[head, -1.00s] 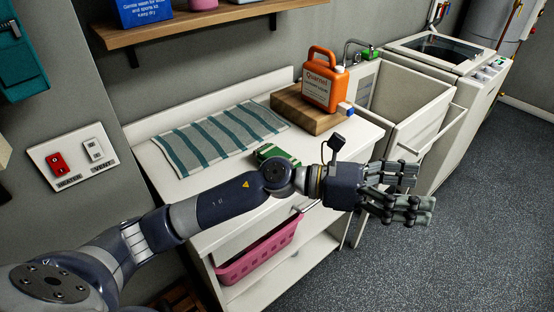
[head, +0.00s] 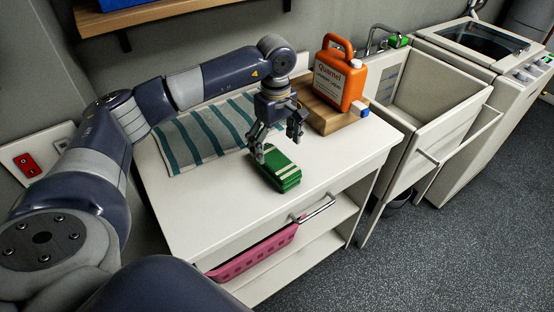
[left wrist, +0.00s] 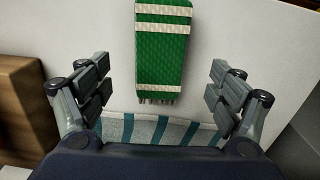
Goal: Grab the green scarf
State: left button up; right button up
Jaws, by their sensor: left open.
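The green scarf (head: 281,172), folded, with cream stripes, lies on the white countertop (head: 205,210). In the left wrist view the scarf (left wrist: 163,50) is at the top centre, its fringed end toward me. My left gripper (head: 277,142) points down over the counter, just behind and above the scarf. In the left wrist view the left gripper's fingers (left wrist: 163,92) are spread wide on both sides, with nothing between them but the scarf's fringed end below. My right gripper is not seen.
A striped towel (head: 205,135) lies behind the scarf. An orange jug (head: 340,78) stands on a wooden block (head: 322,115) at the back right. A drawer handle (head: 315,208) juts out at the counter's front. The counter left of the scarf is clear.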

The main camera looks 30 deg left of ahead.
aim_at(276, 158)
pick_arm(q)
notch_tip(276, 158, down, 2)
jog(key=shift+s, duration=0.1)
jog(key=shift+f, duration=0.35)
notch_tip(276, 158, down, 4)
jog(key=p, duration=0.2)
jog(key=shift+f+p, duration=0.15)
jog(key=shift+p, duration=0.15)
jog(key=shift+f, duration=0.4)
jog(key=shift+c, duration=0.6)
jog(key=c, duration=0.9)
jog(key=shift+c, duration=1)
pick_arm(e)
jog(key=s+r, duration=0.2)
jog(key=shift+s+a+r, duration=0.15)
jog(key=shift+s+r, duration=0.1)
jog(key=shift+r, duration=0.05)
